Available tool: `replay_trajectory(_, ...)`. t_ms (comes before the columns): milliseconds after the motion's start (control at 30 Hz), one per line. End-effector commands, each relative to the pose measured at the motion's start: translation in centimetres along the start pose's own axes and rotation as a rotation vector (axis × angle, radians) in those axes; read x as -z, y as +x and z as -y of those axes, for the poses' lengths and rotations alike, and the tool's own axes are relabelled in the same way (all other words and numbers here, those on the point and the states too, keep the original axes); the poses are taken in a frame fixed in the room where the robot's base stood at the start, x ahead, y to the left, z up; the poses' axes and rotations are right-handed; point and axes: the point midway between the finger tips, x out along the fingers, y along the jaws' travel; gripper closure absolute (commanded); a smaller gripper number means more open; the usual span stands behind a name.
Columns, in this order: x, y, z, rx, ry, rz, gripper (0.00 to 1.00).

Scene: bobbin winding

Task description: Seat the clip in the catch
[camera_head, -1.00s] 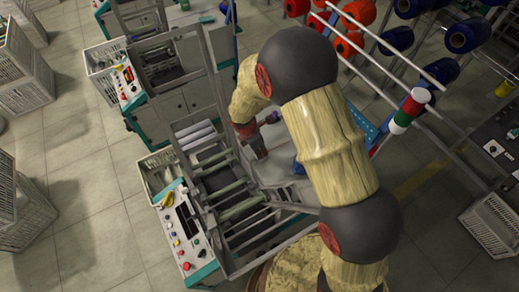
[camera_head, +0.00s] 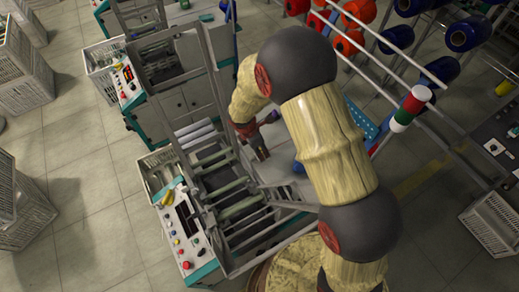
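My gripper (camera_head: 260,152) shows small, just below the arm's wrist, beside the right side of the winding machine's frame (camera_head: 226,130). Its fingers are too small and partly hidden to tell whether they are open or shut, or whether they hold anything. I cannot make out the clip or the catch in this view. The machine has several rollers (camera_head: 236,187) and a control panel (camera_head: 182,228) with coloured buttons on its left side.
A second machine (camera_head: 170,75) stands behind. White crates (camera_head: 20,60) line the left, and another crate (camera_head: 492,228) stands at the right. A rack with red (camera_head: 362,12) and blue bobbins (camera_head: 463,32) is at the upper right.

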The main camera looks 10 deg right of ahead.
Motion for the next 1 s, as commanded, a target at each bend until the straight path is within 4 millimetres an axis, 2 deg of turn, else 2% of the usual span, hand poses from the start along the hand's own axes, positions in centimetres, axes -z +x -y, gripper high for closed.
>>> replay_trajectory(267,0.0,-0.7,-0.1,-0.001,0.000,0.001,0.61)
replay_trajectory(367,0.0,-1.9,-0.1,-0.003,0.002,0.000,0.61)
replay_trajectory(733,0.0,-9.2,-0.1,-0.004,0.000,0.000,0.61)
replay_trajectory(900,0.0,-11.2,-0.1,-0.001,0.000,0.000,0.61)
replay_trajectory(1000,0.0,-11.8,0.0,0.000,0.000,0.000,0.61)
